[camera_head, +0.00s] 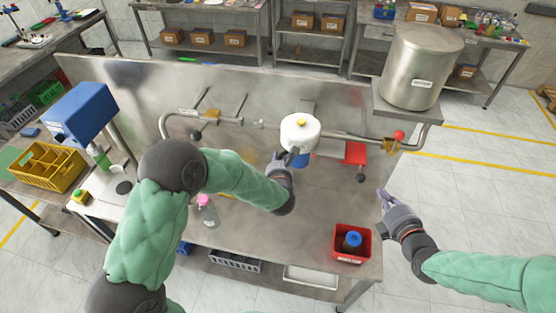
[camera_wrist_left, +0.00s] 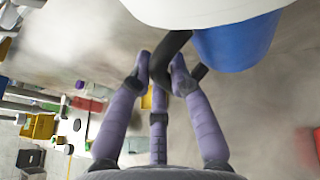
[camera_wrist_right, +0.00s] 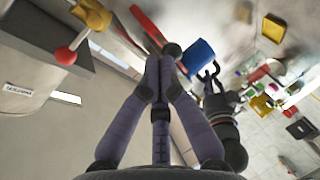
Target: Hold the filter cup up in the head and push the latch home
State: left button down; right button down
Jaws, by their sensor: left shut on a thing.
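The white head (camera_head: 301,132) with a yellow knob on top is on the pipe above the steel bench. The blue filter cup (camera_head: 300,160) is directly under it; the left wrist view shows its blue side (camera_wrist_left: 238,42) against the white head. My left gripper (camera_head: 281,168) is shut on the cup's black handle (camera_wrist_left: 166,52). A red arm (camera_head: 355,152) with a black knob (camera_head: 361,178), apparently the latch, sticks out to the right of the head. My right gripper (camera_head: 385,198) is shut and empty, apart from the knob, which shows beyond its fingertips in the right wrist view (camera_wrist_right: 171,48).
A red bin (camera_head: 352,243) with a blue-topped item stands at the bench's front right. A pink-capped bottle (camera_head: 208,210) stands near my left arm. A red-balled valve (camera_head: 399,135) and a steel tank (camera_head: 420,65) are at the right. The bench middle is mostly clear.

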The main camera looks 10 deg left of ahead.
pick_arm(q)
jog(key=shift+r, duration=0.1)
pick_arm(e)
jog(key=x, duration=0.6)
pick_arm(q)
jog(key=shift+r, duration=0.25)
pick_arm(e)
jog(key=shift+f, duration=0.1)
dwell(1.6)
jog(key=shift+a, duration=0.15)
